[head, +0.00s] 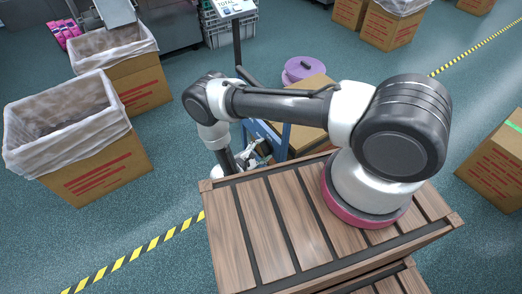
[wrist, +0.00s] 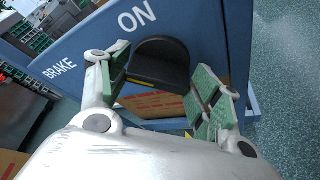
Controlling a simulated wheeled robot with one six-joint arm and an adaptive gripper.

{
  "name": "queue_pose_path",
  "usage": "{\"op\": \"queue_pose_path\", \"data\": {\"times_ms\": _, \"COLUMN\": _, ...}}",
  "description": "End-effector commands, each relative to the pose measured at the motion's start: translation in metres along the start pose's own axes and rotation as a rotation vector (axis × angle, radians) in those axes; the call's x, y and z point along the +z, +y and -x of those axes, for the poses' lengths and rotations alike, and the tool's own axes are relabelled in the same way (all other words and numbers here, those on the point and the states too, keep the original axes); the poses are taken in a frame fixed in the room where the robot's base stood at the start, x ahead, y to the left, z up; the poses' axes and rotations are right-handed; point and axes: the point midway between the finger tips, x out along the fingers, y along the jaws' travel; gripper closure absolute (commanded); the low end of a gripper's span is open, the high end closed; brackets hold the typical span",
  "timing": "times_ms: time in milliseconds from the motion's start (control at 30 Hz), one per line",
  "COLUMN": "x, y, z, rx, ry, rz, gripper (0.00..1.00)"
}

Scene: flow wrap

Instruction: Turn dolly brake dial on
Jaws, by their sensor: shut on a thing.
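The black brake dial (wrist: 160,65) sits on the dolly's blue panel (wrist: 215,35) in the wrist view, just below the white word ON; BRAKE is printed farther left. My gripper (wrist: 165,88) has its green-padded fingers on either side of the dial and is shut on it. The dial's lower part and the full set of markings are not clear. In the head view, my gripper (head: 255,152) is low beside the blue dolly frame (head: 270,136), mostly behind my arm, and the dial cannot be made out.
A cardboard box (head: 312,92) and a purple roll (head: 296,72) are by the dolly. Two lined cartons (head: 95,165) stand at left, another carton (head: 495,165) at right. A display stand (head: 237,40) rises behind. Open floor lies between the dolly and the left cartons.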

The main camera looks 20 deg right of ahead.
Motion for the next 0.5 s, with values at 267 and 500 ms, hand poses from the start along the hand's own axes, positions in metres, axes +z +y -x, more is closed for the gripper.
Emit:
{"op": "queue_pose_path", "data": {"times_ms": 267, "x": -0.0001, "y": -0.0048, "z": -0.0005, "rx": 0.099, "ry": -0.001, "rz": -0.238, "gripper": 0.60}}
{"op": "queue_pose_path", "data": {"times_ms": 500, "x": -0.0009, "y": -0.0075, "z": -0.0009, "rx": 0.174, "ry": -0.001, "rz": -0.417, "gripper": 0.60}}
